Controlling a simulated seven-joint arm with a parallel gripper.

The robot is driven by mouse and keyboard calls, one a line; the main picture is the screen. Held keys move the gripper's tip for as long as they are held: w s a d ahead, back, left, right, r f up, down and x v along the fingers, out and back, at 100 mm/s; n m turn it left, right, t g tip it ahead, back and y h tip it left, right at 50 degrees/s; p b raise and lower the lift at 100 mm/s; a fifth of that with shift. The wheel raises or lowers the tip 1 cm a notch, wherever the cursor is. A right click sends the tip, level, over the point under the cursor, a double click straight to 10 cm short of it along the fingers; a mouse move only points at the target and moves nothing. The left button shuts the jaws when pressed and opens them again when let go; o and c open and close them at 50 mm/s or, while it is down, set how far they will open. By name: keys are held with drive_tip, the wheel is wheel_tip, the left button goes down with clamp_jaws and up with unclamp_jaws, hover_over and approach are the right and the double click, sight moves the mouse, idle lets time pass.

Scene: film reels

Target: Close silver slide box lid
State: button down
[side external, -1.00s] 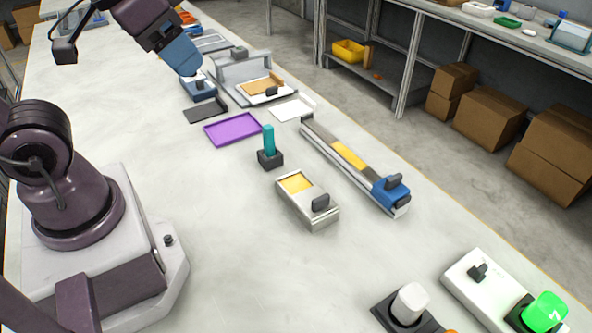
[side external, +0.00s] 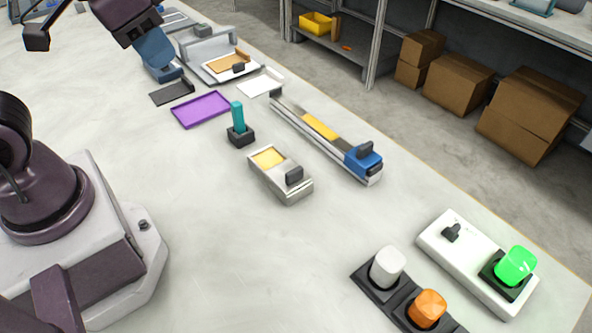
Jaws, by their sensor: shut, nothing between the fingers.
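The silver slide box (side external: 295,191) is a small, low silver-grey box on the middle of the table. A dark upright knob (side external: 294,175) stands at its near right end. A yellow surface (side external: 268,158) shows at its far left end, so the box looks partly open. My gripper (side external: 166,73), at the end of a blue-grey hand, points down at the upper left. It is shut and empty, well apart from the slide box. Its fingertips are small and hard to make out.
A teal peg in a black block (side external: 241,137) stands just behind the box. A purple tray (side external: 201,109) lies between the box and my gripper. A long rail with a blue slider (side external: 363,159) runs at the right. The table in front is clear up to the coloured buttons (side external: 427,309).

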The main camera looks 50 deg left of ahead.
drive_tip(key=w+d+f+m+g+y, duration=0.4)
drive_tip(key=w+d+f+m+g, duration=0.1)
drive_tip(key=w+d+f+m, duration=0.95)
drive_tip(key=m+t, duration=0.1)
drive_tip(key=m, duration=0.1)
approach(294, 184)
drive_tip(key=shift+y, duration=0.3)
drive_tip(key=d+f, duration=0.1)
drive_tip(key=f, duration=0.1)
drive_tip(key=d+f, duration=0.2)
drive_tip(key=a, duration=0.3)
drive_tip(key=shift+a+f, duration=0.15)
drive_tip(key=shift+f, duration=0.2)
drive_tip(key=shift+a, duration=0.5)
